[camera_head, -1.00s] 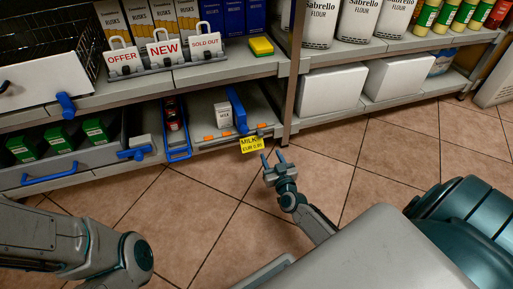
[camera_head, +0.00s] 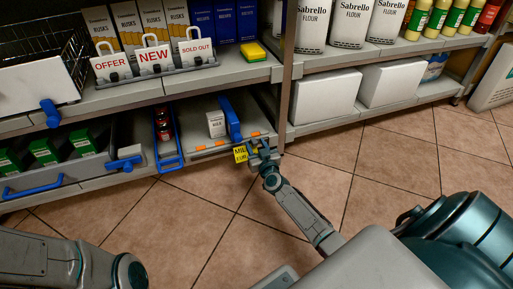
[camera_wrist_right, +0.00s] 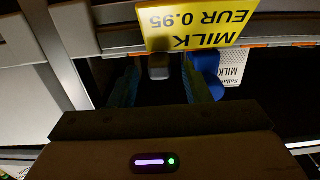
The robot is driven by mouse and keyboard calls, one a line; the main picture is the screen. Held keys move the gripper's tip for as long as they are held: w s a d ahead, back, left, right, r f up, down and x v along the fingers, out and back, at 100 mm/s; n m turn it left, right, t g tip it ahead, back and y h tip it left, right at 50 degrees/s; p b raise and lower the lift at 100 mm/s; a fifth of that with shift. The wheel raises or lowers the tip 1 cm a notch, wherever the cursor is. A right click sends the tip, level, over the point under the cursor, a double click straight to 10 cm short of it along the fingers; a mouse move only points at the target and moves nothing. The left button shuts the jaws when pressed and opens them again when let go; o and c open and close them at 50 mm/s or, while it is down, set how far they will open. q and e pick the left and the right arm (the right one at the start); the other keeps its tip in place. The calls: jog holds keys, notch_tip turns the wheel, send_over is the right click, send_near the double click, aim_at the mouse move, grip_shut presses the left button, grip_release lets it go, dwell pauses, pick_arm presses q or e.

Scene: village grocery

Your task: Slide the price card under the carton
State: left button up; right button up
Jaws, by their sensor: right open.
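The yellow price card (camera_head: 240,154), marked MILK EUR 0.95, hangs at the front edge of the lower shelf. It also shows upside down at the top of the right wrist view (camera_wrist_right: 195,22). The small white carton (camera_head: 216,124) stands upright on the lower shelf behind the card; the wrist view shows part of it (camera_wrist_right: 233,68). My right gripper (camera_head: 262,147) is open at the shelf edge, just right of the card and partly covering it. In the wrist view its fingers (camera_wrist_right: 160,88) stand either side of a small grey knob (camera_wrist_right: 159,67). My left gripper is out of view.
A blue upright piece (camera_head: 230,117) stands right of the carton. A blue-framed holder (camera_head: 167,140) with red-topped jars is to its left. The upper shelf (camera_head: 225,75) overhangs, and a post (camera_head: 286,80) rises at the right. Floor in front is clear.

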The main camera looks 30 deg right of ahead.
grip_shut()
jog(key=a+p, duration=0.1)
jog(key=a, duration=0.1)
jog(key=w+a+p, duration=0.1)
jog(key=a, duration=0.2)
jog(key=a+p, duration=0.1)
jog(key=a, duration=0.1)
jog(key=shift+w+a+r, duration=0.1)
jog(key=shift+w+a, duration=0.2)
jog(key=shift+w, duration=0.1)
jog(key=shift+a, duration=0.3)
grip_release()
